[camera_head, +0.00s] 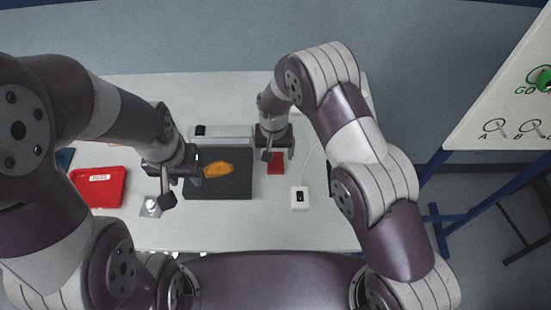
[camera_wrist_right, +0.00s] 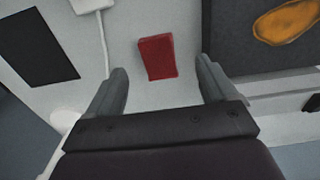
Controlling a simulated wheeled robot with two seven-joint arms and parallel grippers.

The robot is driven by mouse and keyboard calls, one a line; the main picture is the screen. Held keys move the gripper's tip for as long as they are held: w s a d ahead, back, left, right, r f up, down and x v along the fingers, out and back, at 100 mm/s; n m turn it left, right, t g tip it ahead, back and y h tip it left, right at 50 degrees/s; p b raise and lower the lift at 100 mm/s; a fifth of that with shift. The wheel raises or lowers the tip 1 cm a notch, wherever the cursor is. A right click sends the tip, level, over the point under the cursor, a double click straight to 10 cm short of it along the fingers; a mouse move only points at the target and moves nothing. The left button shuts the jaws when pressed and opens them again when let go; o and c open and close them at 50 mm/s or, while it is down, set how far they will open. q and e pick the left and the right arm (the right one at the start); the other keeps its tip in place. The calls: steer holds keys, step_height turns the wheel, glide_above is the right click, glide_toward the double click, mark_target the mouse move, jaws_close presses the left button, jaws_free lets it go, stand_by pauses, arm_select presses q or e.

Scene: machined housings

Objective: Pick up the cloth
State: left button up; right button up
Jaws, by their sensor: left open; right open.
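A small red folded piece that looks like the cloth (camera_head: 275,168) lies flat on the white table, just right of the dark mat. In the right wrist view the red cloth (camera_wrist_right: 157,57) lies ahead of the fingertips, roughly centred between them. My right gripper (camera_head: 274,154) is above the table at the cloth's far side and hides part of it. In its wrist view the right gripper (camera_wrist_right: 161,80) is open, with nothing between its fingers. My left gripper (camera_head: 166,186) is open and empty, left of the mat and away from the cloth.
A dark mat (camera_head: 228,187) carries an orange flat part (camera_head: 218,169). A red tray (camera_head: 98,188) is at the left. A small metal part (camera_head: 150,207) sits near my left gripper.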

mark_target(275, 163)
steer(key=f+p, duration=0.1)
steer(key=f, duration=0.3)
steer(key=w+f+p, duration=0.1)
steer(key=f, duration=0.1)
steer(key=shift+d+p, duration=0.25)
steer(key=shift+p, duration=0.1)
arm_select(q)
steer(key=r, duration=0.2)
steer(key=shift+w+r, duration=0.35)
arm_select(e)
steer(key=shift+f, duration=0.3)
steer(key=shift+w, duration=0.1)
steer(key=c, duration=1.1)
steer(key=shift+r, duration=0.1)
